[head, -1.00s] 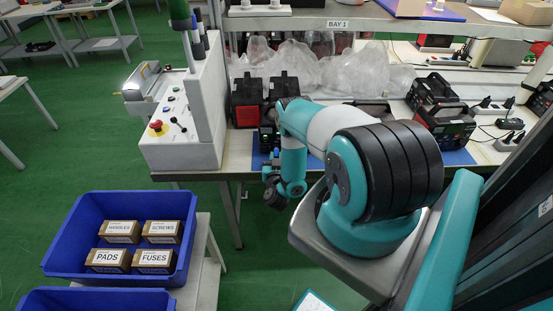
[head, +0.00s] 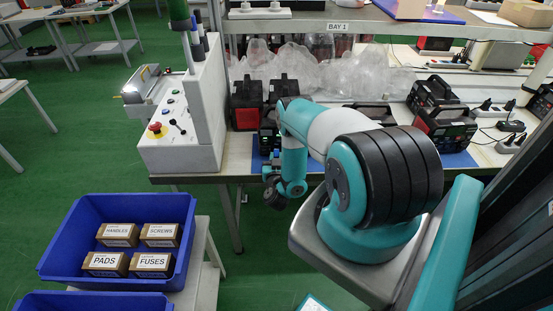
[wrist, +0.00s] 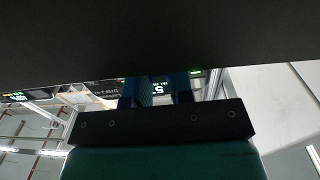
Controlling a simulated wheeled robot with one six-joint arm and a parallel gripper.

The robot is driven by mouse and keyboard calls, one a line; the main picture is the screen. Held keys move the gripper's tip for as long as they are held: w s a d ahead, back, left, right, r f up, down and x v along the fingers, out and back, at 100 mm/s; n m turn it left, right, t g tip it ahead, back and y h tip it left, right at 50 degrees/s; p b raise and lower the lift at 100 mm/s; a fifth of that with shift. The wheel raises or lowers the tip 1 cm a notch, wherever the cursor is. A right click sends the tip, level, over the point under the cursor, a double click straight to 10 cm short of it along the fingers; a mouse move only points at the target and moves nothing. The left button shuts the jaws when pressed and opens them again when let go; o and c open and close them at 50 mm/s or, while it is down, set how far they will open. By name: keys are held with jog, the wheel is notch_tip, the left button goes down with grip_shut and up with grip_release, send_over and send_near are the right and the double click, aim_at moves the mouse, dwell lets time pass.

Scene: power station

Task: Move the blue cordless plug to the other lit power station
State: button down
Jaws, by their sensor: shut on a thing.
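My gripper (wrist: 157,96) is shut on a small blue item, seemingly the blue cordless plug (wrist: 146,92); its shape is mostly hidden between the fingers in the wrist view. A lit display with a white digit shows right behind the fingers. In the head view my arm reaches down to the bench front, beside a black power station (head: 268,131) on a blue mat; the fingertips and plug are hard to make out there. Another black and red power station (head: 447,130) stands on the right mat. Whether the plug touches a socket I cannot tell.
More power stations (head: 246,103) stand behind, near clear plastic wrap (head: 320,66). A white control box (head: 182,135) with a red button is at the left. A blue tote (head: 70,235) with labelled boxes sits lower left. Power strips (head: 510,142) lie at the right.

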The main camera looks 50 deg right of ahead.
jog(key=shift+w+d+b, duration=0.1)
jog(key=shift+d+b, duration=0.05)
jog(key=shift+b, duration=0.15)
jog(key=c, duration=0.9)
grip_release()
jog(key=shift+p+v, duration=8.1)
jog(key=shift+v, duration=0.6)
